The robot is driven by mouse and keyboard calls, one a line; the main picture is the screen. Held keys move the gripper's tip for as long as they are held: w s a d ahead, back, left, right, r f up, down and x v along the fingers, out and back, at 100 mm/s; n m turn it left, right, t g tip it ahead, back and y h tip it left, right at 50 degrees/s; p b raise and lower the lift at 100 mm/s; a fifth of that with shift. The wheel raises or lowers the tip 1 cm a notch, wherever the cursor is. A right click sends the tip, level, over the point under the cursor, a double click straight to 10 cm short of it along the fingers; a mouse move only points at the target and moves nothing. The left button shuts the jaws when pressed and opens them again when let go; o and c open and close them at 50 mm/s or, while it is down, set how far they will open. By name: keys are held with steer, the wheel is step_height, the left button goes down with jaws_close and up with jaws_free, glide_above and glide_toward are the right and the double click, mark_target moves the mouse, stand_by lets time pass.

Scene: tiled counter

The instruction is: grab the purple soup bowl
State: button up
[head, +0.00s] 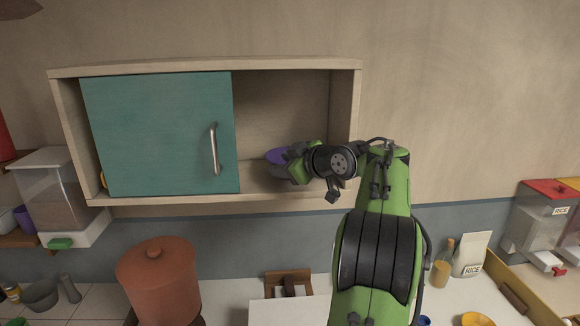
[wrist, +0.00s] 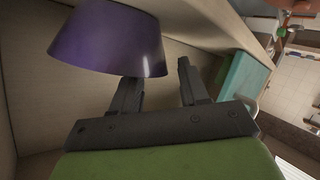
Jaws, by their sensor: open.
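The purple soup bowl (head: 276,156) sits in the open right part of the wall cabinet, partly hidden behind my gripper (head: 294,164). In the wrist view the bowl (wrist: 108,42) fills the upper left, and its wide rim points down toward my gripper (wrist: 158,74). My gripper is open and reaches into the cabinet. One finger's tip is overlapped by the bowl's rim; the other finger is clear to its right. Nothing is clasped between the fingers. I cannot tell whether the near finger touches the bowl.
The cabinet's teal door (head: 160,135) covers its left part, with a metal handle (head: 214,149). The cabinet's right side wall (head: 343,110) stands close to my arm. Below are a terracotta pot (head: 158,285) and a rice bag (head: 470,256). The cabinet space above the bowl is clear.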

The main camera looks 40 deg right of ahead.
steer(key=shift+w+d, duration=0.1)
steer(key=shift+w, duration=0.2)
steer(key=shift+s, duration=0.25)
steer(key=shift+c, duration=1.4)
jaws_close()
steer(key=shift+f, duration=0.15)
